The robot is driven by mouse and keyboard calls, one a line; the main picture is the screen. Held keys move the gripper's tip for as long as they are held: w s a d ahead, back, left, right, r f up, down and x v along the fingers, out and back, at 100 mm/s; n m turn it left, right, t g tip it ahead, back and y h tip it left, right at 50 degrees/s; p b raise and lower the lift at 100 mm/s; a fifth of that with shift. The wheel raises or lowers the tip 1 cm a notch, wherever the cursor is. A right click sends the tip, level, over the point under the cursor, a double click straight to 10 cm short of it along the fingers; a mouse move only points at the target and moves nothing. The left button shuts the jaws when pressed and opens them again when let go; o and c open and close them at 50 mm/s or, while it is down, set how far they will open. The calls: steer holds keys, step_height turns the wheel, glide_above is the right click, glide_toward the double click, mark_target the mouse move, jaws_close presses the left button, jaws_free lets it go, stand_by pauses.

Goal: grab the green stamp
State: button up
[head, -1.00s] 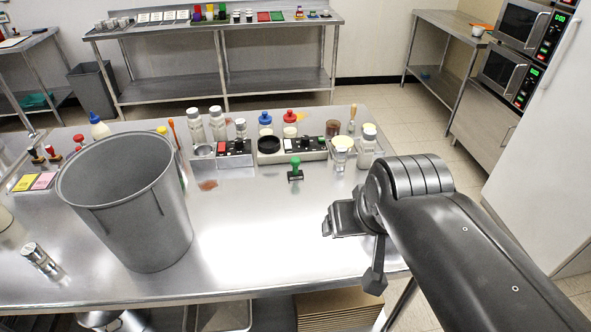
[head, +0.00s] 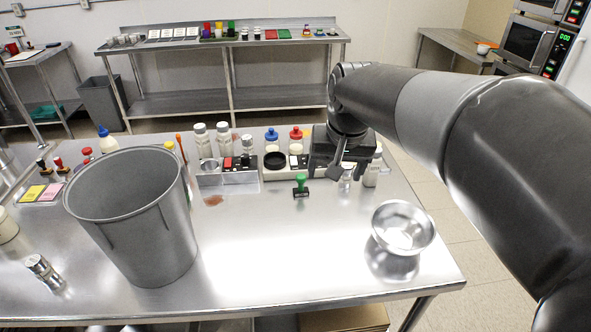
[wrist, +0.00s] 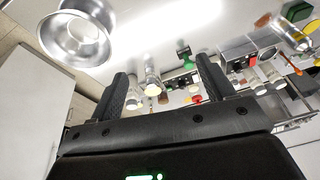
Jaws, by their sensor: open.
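The green stamp (head: 301,185) stands upright on the steel table, with a green handle and a dark base, in front of the row of bottles and switch boxes. It also shows in the wrist view (wrist: 184,53), beyond the gap between the fingers and towards the right finger. My gripper (head: 335,172) is just right of the stamp in the head view, above the table and apart from it. In the wrist view its two fingers (wrist: 162,75) are spread wide with nothing held.
A steel bowl (head: 403,230) sits at the table's right. A large grey bin (head: 150,235) stands on the left. Switch boxes (head: 228,180), bottles and a clear glass (head: 346,184) crowd the back edge. The table in front of the stamp is clear.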

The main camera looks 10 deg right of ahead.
steer(key=w+a+f+m+g, duration=0.15)
steer(key=w+f, duration=0.35)
steer(key=w, duration=0.8)
steer(key=g, duration=0.2)
glide_above(302, 177)
steer(key=shift+m, duration=0.35)
steer(key=f, duration=0.8)
steer(key=shift+s+f, duration=0.2)
steer(key=shift+f, duration=0.15)
steer(key=shift+w+f, duration=0.15)
steer(key=shift+f, duration=0.15)
step_height(302, 177, down, 6)
steer(key=shift+r, duration=0.15)
steer(key=f, duration=0.5)
steer(key=shift+w+a, duration=0.1)
steer(key=shift+w, duration=0.2)
steer(key=shift+c, duration=0.4)
steer(key=c, duration=0.9)
steer(key=shift+c, duration=0.2)
